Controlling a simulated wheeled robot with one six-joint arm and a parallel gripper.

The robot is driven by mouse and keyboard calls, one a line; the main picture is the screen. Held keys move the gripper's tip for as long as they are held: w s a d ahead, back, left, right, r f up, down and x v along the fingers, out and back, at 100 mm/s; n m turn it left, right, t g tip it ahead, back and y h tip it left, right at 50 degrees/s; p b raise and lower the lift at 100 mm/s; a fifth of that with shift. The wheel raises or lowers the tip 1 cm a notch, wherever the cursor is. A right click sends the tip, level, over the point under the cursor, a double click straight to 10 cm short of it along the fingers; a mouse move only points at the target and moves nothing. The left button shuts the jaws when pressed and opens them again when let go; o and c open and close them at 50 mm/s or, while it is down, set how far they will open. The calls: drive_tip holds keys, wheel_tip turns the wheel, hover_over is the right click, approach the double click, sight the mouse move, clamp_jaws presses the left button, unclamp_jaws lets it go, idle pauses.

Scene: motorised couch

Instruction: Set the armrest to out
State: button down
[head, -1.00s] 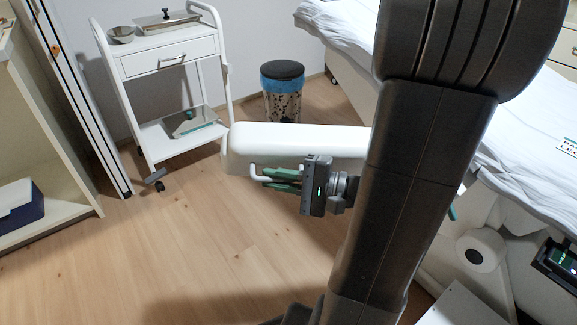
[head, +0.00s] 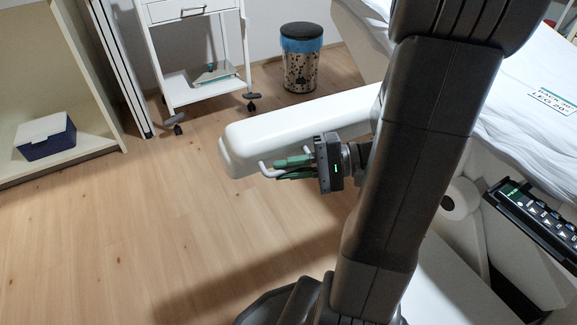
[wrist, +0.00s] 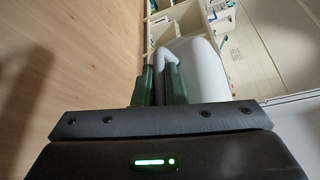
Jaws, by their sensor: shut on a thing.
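The armrest (head: 290,120) is a long white padded bar that sticks out from the couch's side over the floor. Its inner end is hidden behind my arm. A white handle (head: 266,170) is fixed on its near side, close to the free end. My gripper (head: 292,167), with green fingers, is shut on this handle. In the wrist view the fingers (wrist: 159,84) close around the white handle (wrist: 160,60), with the armrest (wrist: 203,70) just to the right.
The couch with a white sheet (head: 520,90) stands at right, with a button panel (head: 540,218) on its side. A white trolley (head: 200,85), a bin (head: 301,60) and a shelf with a blue box (head: 46,137) stand behind. The wooden floor at left is clear.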

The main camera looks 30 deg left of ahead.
idle(0.3)
drive_tip(key=c, duration=1.5)
unclamp_jaws()
drive_tip(key=p+v, duration=0.3)
drive_tip(key=v, duration=1.1)
drive_tip(key=shift+a+f, duration=0.1)
drive_tip(key=shift+a, duration=0.05)
drive_tip(key=b+x, duration=0.3)
drive_tip(key=x, duration=1)
drive_tip(key=shift+s+a, duration=0.25)
drive_tip(key=shift+a, duration=0.05)
